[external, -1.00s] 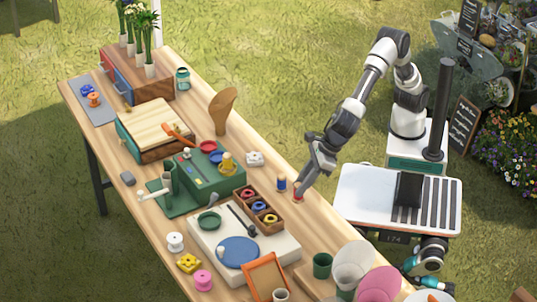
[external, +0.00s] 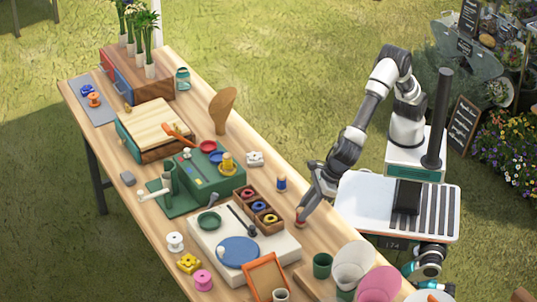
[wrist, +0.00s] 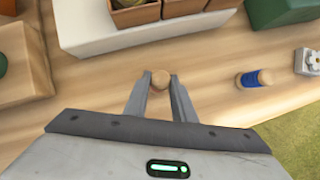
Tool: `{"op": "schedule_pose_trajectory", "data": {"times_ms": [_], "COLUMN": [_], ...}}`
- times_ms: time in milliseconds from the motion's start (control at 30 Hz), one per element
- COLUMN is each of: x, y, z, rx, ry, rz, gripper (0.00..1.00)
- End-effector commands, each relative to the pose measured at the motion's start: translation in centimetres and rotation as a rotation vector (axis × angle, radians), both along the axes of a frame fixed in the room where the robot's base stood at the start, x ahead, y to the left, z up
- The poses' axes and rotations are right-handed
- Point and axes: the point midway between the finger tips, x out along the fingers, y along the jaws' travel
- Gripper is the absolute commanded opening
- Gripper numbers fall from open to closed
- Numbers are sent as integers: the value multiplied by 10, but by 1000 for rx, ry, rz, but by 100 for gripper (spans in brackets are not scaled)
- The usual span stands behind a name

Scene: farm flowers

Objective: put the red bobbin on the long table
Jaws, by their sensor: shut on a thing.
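The red bobbin (external: 300,221) is between my gripper's fingers at the right edge of the long table (external: 322,238). In the wrist view only the round wooden top of the bobbin (wrist: 160,79) shows, and its red body is hidden. My gripper (external: 302,212) points down and is shut on the bobbin; its two fingers also show in the wrist view (wrist: 160,92). The bobbin is at or just above the tabletop; I cannot tell whether it touches.
A blue bobbin (external: 282,184) stands nearby on the same edge. A wooden box with coloured rings (external: 257,212) and a white board (external: 285,246) lie to the left. A green cup (external: 322,265) stands nearer the camera. Some bare wood surrounds my gripper.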

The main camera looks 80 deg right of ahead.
Motion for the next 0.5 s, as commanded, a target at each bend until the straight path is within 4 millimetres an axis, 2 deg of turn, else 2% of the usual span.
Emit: {"op": "schedule_pose_trajectory", "data": {"times_ms": [167,200,300,500], "x": [0,0,0,0], "y": [0,0,0,0], "z": [-4,-4,-3,-3], "rx": [-1,-1,-1,-1], "ry": [1,1,1,1], "rz": [-1,-1,-1,-1], "gripper": [2,25,42,42]}}
